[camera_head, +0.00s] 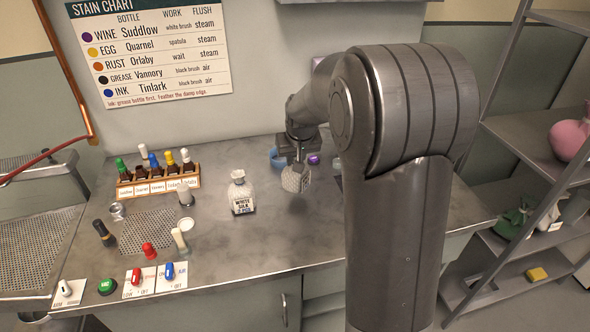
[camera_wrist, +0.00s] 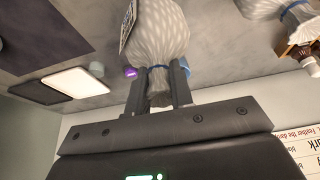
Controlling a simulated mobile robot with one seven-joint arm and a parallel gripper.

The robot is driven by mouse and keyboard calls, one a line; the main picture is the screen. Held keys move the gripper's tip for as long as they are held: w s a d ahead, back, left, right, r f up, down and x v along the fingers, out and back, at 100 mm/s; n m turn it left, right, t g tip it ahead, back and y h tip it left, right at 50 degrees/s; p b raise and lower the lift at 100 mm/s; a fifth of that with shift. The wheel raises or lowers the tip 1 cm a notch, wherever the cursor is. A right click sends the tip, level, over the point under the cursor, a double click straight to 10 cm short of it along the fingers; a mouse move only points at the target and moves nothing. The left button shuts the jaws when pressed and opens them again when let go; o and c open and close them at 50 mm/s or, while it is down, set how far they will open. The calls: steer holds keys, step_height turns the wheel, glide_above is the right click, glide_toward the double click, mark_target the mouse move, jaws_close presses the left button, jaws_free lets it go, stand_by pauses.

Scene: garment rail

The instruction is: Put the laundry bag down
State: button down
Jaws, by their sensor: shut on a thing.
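My gripper (camera_head: 296,160) is shut on the neck of a white, patterned laundry bag (camera_head: 296,180). In the wrist view my gripper's fingers (camera_wrist: 158,88) pinch the gathered neck, and the bag's rounded body (camera_wrist: 158,40) shows beyond them with a label at its left side. The held bag is over the grey counter (camera_head: 265,235); a dark shadow lies beneath it, and I cannot tell whether it touches. A second similar bag (camera_head: 241,195), labelled white silk, stands upright on the counter to the left. It also shows at the wrist view's upper right (camera_wrist: 262,8).
A wooden bottle rack (camera_head: 158,188) stands at the counter's back left. Brushes, a tin and a perforated plate (camera_head: 148,232) lie before it. Switches and a green button (camera_head: 106,286) line the front left. A blue item (camera_head: 277,158) is behind my gripper. The counter's front middle is clear.

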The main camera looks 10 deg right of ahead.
steer(key=shift+f, duration=2.05)
steer(key=c, duration=1.3)
jaws_free()
steer(key=shift+f, duration=0.15)
steer(key=v, duration=1.2)
steer(key=shift+t, duration=0.6)
steer(key=shift+s+a+r, duration=0.35)
steer(key=shift+s+r, duration=0.3)
steer(key=shift+s, duration=4.15)
steer(key=shift+s+a+r, duration=0.35)
steer(key=shift+s+r, duration=0.3)
steer(key=shift+s, duration=4.2)
steer(key=shift+s+a+r, duration=0.35)
steer(key=shift+s+r, duration=0.35)
steer(key=shift+s, duration=4.1)
